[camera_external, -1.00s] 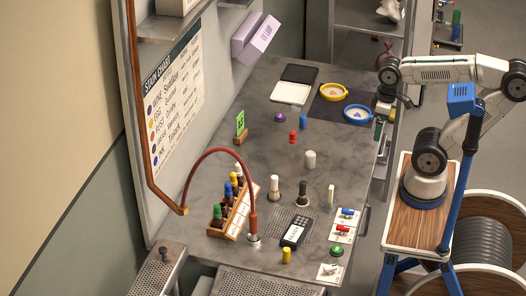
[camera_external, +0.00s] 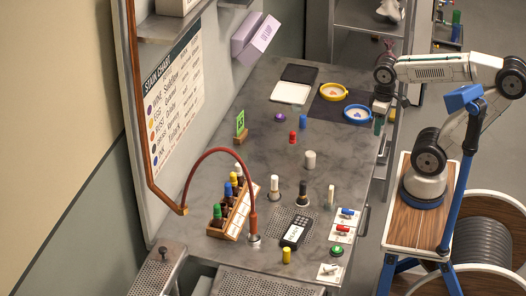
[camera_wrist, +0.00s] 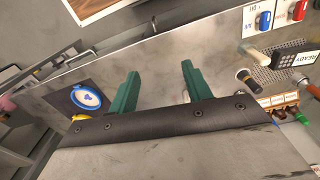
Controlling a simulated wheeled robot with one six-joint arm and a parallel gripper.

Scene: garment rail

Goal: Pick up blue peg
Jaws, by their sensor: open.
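The blue peg (camera_external: 303,121) stands upright on the grey metal bench, left of the blue-rimmed bowl. A shorter red peg (camera_external: 292,137) stands just in front of it, and a pale peg (camera_external: 310,159) stands farther forward. I cannot make out the blue peg in the wrist view. My gripper (camera_external: 379,126) is at the bench's right edge, well right of the blue peg and apart from it. In the wrist view my gripper (camera_wrist: 160,70) has its two green fingers spread, with nothing held between them.
A purple piece (camera_external: 280,117) lies left of the blue peg. A red hose (camera_external: 217,153) arches over a bottle rack (camera_external: 236,208).

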